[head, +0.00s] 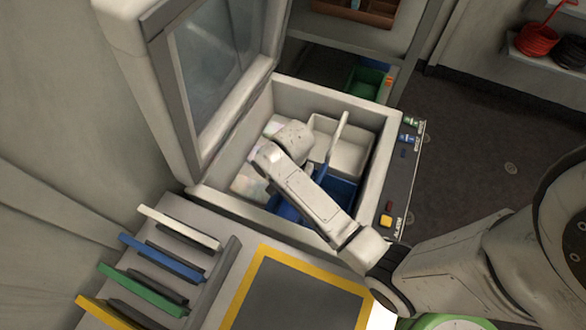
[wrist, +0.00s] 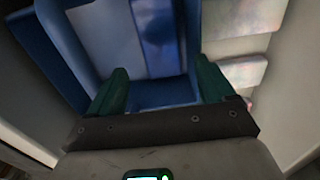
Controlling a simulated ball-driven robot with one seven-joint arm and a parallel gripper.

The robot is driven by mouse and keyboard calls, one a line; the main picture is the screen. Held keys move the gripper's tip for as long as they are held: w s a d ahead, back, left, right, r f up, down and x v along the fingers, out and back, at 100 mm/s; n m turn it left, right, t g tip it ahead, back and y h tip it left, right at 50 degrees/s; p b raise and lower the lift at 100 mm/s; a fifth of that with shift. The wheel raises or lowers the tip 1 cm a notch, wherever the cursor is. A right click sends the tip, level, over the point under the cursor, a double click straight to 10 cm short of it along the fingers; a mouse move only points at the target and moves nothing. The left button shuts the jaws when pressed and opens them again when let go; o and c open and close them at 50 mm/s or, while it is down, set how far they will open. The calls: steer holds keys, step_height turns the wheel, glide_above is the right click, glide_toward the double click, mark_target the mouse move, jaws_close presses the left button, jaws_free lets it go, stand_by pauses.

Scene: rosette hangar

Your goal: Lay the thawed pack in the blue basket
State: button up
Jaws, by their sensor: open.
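The blue basket (head: 342,190) sits inside the open white chest, partly behind my arm. In the wrist view the blue basket (wrist: 62,48) fills the upper left, with its blue floor showing between my fingers. A blue mottled pack (wrist: 160,38) lies or leans beside a pale grey panel there; I cannot tell whether it is inside the basket. Which pack is the thawed one I cannot tell. My gripper (wrist: 160,84) has green fingers spread apart over the blue area, with nothing visibly held between them. In the head view the fingers are hidden by my arm.
Pale packs (head: 248,186) lie along the chest's left side; two show in the wrist view (wrist: 243,72). A white basket (head: 348,150) stands at the chest's back right. The raised lid (head: 215,65) borders the left. A yellow-edged dark mat (head: 290,295) lies in front.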

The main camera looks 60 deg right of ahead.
step_height(320, 180, up, 8)
steer(key=s+a+r+n, duration=0.1)
steer(key=s+a+n, duration=0.1)
steer(key=s+n, duration=0.5)
steer(key=s+a+n+t, duration=0.1)
steer(key=s+a+n, duration=0.2)
steer(key=s+n, duration=0.3)
steer(key=shift+s+a+r+n, duration=0.3)
steer(key=shift+s+r+n, duration=0.1)
steer(key=shift+n, duration=0.7)
